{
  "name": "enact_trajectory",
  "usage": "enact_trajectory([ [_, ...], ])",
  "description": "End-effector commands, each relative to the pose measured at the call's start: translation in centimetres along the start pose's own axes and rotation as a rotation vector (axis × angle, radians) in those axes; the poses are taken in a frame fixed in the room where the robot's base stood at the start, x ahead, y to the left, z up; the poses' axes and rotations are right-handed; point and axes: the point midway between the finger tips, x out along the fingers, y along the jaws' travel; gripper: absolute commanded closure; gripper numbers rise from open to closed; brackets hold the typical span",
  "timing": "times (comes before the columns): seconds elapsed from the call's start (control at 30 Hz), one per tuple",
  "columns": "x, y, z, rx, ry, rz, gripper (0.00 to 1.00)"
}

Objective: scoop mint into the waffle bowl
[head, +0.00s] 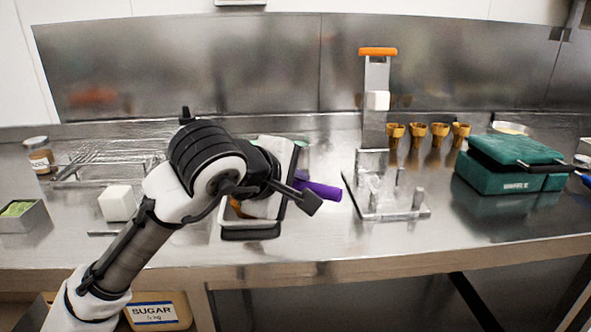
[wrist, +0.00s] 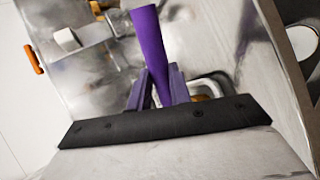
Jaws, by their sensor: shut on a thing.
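My gripper (head: 308,190) is shut on a purple handle (head: 325,191), which sticks out to the right of it over the counter. In the wrist view the purple handle (wrist: 148,38) rises between the two fingers; its working end is not clear. Below my gripper is a pale tub with a dark base (head: 250,233), largely covered by my arm. A sliver of pale green (head: 301,142) shows behind the arm; I cannot tell whether it is mint. I cannot make out the waffle bowl for certain.
A metal stand with an orange top (head: 378,52) is right of my gripper. Several golden cone-shaped pieces (head: 395,131) stand behind it. A green waffle-iron-like appliance (head: 507,181) is at the right. At left are a wire rack (head: 75,172), a white cube (head: 117,203) and a metal bin (head: 35,222).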

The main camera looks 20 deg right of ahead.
Motion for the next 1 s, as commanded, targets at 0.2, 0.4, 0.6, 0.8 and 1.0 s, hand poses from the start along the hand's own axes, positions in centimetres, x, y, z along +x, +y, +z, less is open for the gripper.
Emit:
enact_trajectory([
  [0.2,-0.3,1.1,0.0,-0.017,0.001,-0.141,1.0],
  [0.4,-0.2,1.5,0.0,-0.033,0.002,-0.269,1.0],
  [0.6,0.0,1.9,0.0,-0.048,0.001,-0.4,1.0],
  [0.8,0.2,2.3,0.0,-0.064,-0.003,-0.511,1.0],
  [1.0,0.4,2.5,0.0,-0.075,-0.003,-0.6,1.0],
])
